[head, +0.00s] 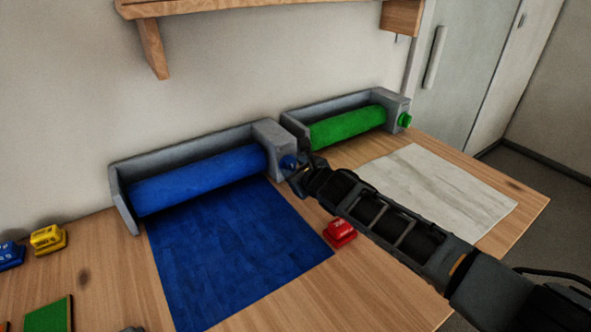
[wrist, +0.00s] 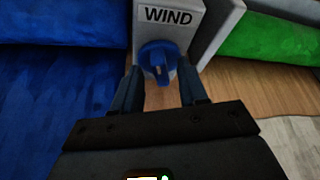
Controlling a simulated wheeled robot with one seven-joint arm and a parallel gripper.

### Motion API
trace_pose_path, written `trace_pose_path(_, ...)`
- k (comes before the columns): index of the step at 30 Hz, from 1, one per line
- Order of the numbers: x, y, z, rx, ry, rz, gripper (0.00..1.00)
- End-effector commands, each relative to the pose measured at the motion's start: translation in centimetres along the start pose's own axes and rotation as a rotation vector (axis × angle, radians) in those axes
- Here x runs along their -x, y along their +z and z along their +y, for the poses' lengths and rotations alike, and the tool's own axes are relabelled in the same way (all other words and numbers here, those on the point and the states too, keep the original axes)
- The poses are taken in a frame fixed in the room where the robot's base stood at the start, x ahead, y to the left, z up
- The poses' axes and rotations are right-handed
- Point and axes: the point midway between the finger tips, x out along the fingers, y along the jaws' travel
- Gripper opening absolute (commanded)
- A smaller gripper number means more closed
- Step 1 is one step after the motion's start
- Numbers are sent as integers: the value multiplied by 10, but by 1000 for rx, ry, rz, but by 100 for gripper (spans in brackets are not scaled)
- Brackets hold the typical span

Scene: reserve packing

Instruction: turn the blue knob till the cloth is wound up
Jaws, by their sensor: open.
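The blue knob (wrist: 158,62) sits on the grey end block of the left roller holder (head: 272,140), below a label reading WIND. It also shows in the head view (head: 288,162), partly covered by my gripper. The blue cloth (head: 230,255) is rolled on the holder, and a long flat length of it lies out on the table. My gripper (wrist: 160,90) is open, its two fingers pointing at the knob from either side and slightly short of it. I cannot tell whether either finger touches it.
A second holder with a green roll (head: 348,126) and green knob (head: 404,120) stands to the right, near a pale sheet (head: 440,190). A red block (head: 340,233) lies under my arm. Yellow (head: 48,239) and blue (head: 10,255) blocks lie left. A shelf (head: 200,8) hangs above.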

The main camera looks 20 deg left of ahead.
Motion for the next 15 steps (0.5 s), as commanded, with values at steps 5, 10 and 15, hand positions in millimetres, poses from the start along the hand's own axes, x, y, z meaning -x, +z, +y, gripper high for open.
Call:
trace_pose_path(5, -1, 0, -1, 0, -1, 0, 43)
trace_pose_path(10, -1, 0, -1, 0, -1, 0, 40)
trace_pose_path(15, -1, 0, 0, 0, -1, 0, 23)
